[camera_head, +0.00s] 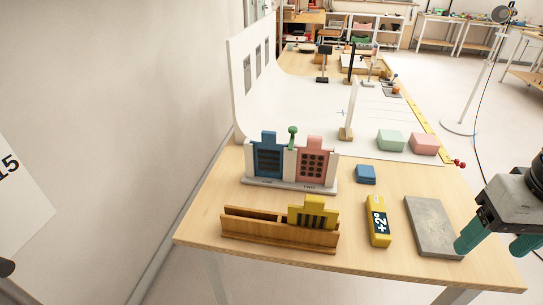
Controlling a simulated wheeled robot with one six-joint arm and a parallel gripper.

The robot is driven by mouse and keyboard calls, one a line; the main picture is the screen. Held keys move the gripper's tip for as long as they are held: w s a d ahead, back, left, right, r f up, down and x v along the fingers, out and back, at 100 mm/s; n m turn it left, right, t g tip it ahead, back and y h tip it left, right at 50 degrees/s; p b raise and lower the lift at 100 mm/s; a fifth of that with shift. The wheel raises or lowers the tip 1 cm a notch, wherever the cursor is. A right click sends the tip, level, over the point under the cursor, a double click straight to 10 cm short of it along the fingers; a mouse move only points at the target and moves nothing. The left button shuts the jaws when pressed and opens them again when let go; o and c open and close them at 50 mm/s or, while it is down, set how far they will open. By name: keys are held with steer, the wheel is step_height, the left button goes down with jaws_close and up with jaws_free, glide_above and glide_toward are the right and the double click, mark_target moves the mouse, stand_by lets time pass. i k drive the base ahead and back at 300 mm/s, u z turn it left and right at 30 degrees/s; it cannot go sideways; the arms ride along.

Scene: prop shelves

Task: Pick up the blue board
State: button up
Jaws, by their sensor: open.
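The blue board (269,158) stands upright in the left place of a white stand (290,184). It has a tab on top and dark slots on its face. A pink board (311,160) with dark round holes stands upright to its right in the same stand. My gripper (497,241) is at the right edge of the view, with teal fingertips spread apart and nothing visible between them. It is far to the right of the blue board and near the table's right front corner. Part of my arm is cut off by the frame.
A yellow board (312,212) sits in a wooden slotted rack (245,229) in front. A small blue block (366,174), a yellow labelled block (377,222) and a grey slab (431,227) lie on the table. Green (390,140) and pink (422,144) blocks stand behind.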

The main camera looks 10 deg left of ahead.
mark_target(268, 155)
steer(key=z, duration=0.55)
steer(key=k, duration=1.3)
steer(key=u, duration=0.05)
steer(key=i, duration=0.9)
steer(key=u, duration=1.4)
steer(key=i, duration=0.65)
steer(key=u, duration=0.6)
